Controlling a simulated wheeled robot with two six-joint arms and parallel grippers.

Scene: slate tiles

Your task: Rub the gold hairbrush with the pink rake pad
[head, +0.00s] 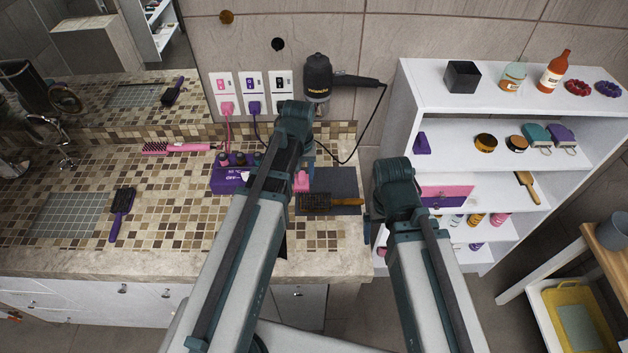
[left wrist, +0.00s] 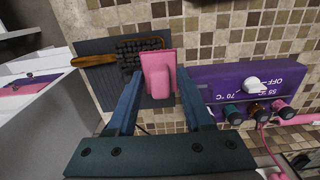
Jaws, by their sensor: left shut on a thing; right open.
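The gold hairbrush (head: 346,201) lies on a dark grey mat (head: 340,180) near the counter's right end, dark bristles up, handle pointing right. It also shows in the left wrist view (left wrist: 96,60), handle pointing left. My left gripper (left wrist: 158,88) is shut on the pink rake pad (left wrist: 157,66), beside the bristle end of the brush. In the head view the pad (head: 301,181) shows just beyond the bristles; I cannot tell whether they touch. My left arm hides most of that gripper there. My right gripper (head: 376,214) is open by the counter's right edge, its fingers mostly hidden behind the wrist.
A purple heater box (head: 232,180) with knobs stands left of the mat. A pink brush (head: 176,148) and a purple brush (head: 122,213) lie further left. A black hair dryer (head: 318,78) hangs on the wall. White shelves (head: 480,98) stand to the right.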

